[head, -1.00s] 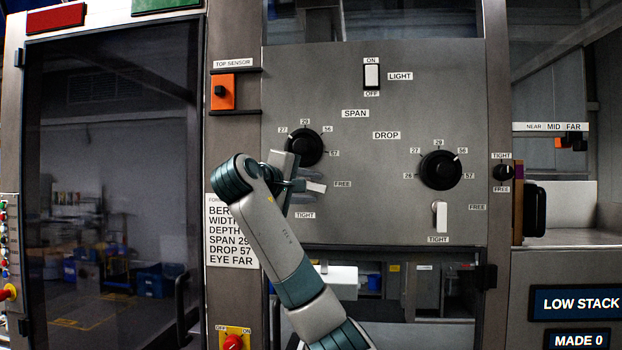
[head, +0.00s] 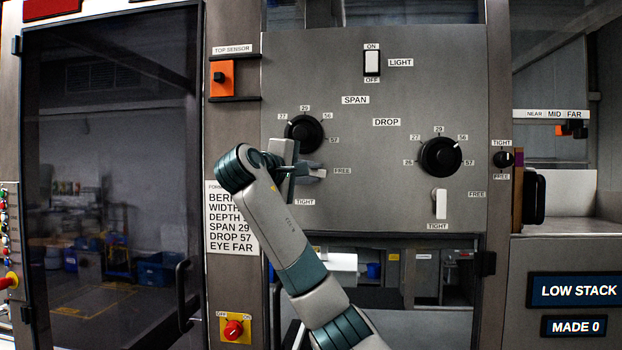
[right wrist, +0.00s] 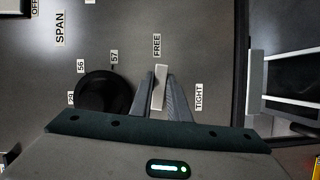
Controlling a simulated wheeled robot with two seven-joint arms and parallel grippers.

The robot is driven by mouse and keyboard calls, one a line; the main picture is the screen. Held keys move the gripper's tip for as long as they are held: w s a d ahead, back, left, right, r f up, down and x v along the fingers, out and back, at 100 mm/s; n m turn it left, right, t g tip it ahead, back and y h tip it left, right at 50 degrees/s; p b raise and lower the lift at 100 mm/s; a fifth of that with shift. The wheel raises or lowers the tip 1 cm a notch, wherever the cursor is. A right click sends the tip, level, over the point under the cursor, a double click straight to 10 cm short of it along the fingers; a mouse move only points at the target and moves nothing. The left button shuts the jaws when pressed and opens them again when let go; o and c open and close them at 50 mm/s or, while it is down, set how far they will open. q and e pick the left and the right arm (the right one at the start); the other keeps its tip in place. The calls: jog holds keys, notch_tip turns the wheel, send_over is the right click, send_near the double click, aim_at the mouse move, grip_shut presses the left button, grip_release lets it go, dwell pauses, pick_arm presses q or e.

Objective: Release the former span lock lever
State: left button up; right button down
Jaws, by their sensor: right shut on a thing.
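The span lock lever (right wrist: 160,88) is a short pale handle below the span dial (head: 304,134). In the right wrist view it points at the FREE label (right wrist: 157,45), away from the TIGHT label (right wrist: 199,97). My right gripper (head: 314,172) is shut on the lever, with one finger on each side of it in the right wrist view (right wrist: 161,92). In the head view the fingers and my arm hide most of the lever. My left gripper is in neither view.
The drop lock lever (head: 440,203) points down at its TIGHT label, below the drop dial (head: 440,157). A light switch (head: 372,63) is higher on the panel. A dark glass door (head: 108,160) is at the left. A settings card (head: 231,235) is partly behind my arm.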

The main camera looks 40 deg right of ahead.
jog(key=shift+f+n+b, duration=0.15)
jog(key=shift+n+b, duration=0.15)
jog(key=shift+n, duration=0.1)
jog(key=shift+r+n+h, duration=0.2)
jog(key=shift+n+h, duration=0.1)
jog(key=c, duration=1.7)
grip_release()
jog(key=shift+a, duration=0.15)
